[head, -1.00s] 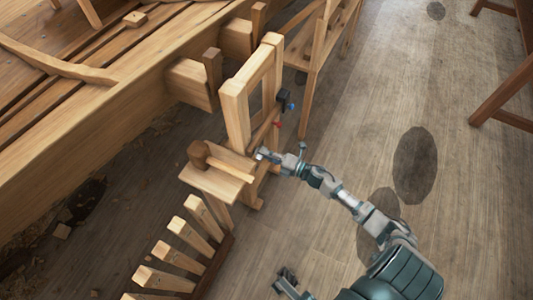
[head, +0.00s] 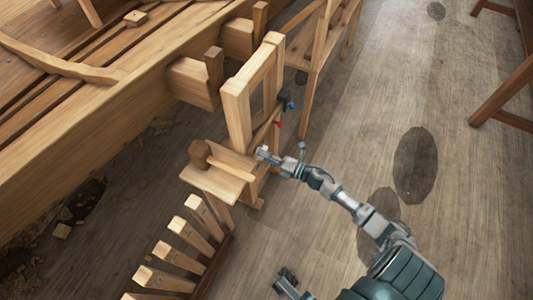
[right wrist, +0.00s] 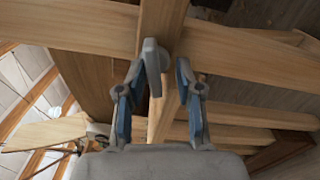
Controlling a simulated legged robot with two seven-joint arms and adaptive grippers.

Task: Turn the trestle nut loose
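The trestle (head: 238,112) is a pale wooden frame in the middle of the head view. My right gripper (head: 263,153) is at its lower near side. In the right wrist view a grey flat-sided lever, apparently the trestle nut (right wrist: 152,60), stands in front of the wood between the fingers of my right gripper (right wrist: 155,88). The fingers are apart, with a gap beside the lever on the right; I cannot tell whether the left one touches it. A grey gripper-like part, apparently my left gripper (head: 286,281), shows at the bottom edge; its fingers are unclear.
A wooden mallet (head: 200,152) lies on a small board (head: 213,184) beside the trestle. Several wooden wedges (head: 185,232) stand in a rack below. A dark clamp-like thing with blue and red parts (head: 285,98) is near the frame. The floor at right is mostly clear.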

